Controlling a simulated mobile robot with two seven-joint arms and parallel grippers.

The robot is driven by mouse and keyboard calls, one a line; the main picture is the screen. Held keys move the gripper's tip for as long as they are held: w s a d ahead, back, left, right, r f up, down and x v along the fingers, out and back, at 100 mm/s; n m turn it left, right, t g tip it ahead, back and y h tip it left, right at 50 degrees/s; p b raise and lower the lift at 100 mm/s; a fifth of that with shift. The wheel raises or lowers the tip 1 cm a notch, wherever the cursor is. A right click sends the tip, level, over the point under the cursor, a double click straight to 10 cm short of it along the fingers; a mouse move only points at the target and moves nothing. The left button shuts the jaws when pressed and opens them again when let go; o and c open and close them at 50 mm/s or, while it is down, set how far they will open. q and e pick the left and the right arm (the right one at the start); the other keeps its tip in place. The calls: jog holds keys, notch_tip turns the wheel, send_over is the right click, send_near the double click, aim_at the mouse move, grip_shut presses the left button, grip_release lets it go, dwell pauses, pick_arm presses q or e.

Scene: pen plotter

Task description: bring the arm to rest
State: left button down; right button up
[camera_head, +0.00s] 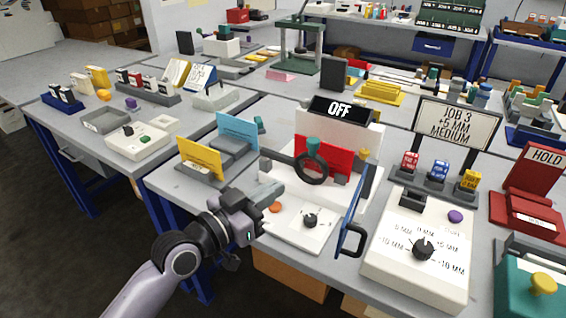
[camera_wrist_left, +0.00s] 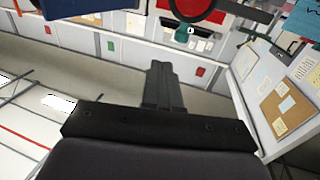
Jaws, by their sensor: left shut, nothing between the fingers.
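My left gripper (camera_head: 268,192) is above the front edge of the table, at the left of the white pen plotter (camera_head: 340,200). Its fingers are shut and hold nothing. In the left wrist view the shut fingers (camera_wrist_left: 163,88) point away from the camera, with open air around them. The plotter has a red panel, a dark ring handle (camera_head: 311,169) and a black sign reading OFF (camera_head: 339,109). A blue-framed door or flap (camera_head: 352,215) stands open at its right. My right gripper is not in view.
A control box with a black dial (camera_head: 423,249) stands right of the plotter. Yellow and blue cards (camera_head: 200,158) stand in a grey holder behind my left gripper. A sign reads JOB 3, +5 MM, MEDIUM (camera_head: 456,121). The floor at lower left is free.

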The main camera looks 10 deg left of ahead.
pick_arm(q)
jog(key=s+a+f+n+g+y+p, duration=0.1)
jog(key=s+a+f+y, duration=0.3)
jog(key=s+f, duration=0.6)
jog(key=s+a+f+n+g+y+p, duration=0.1)
jog(key=s+a+f+n+g+y, duration=0.2)
jog(key=s+f, duration=0.7)
notch_tip(320, 180, down, 4)
jog(key=shift+a+f+g+y, duration=0.1)
jog(key=shift+a+g+y, duration=0.25)
jog(key=shift+a, duration=0.8)
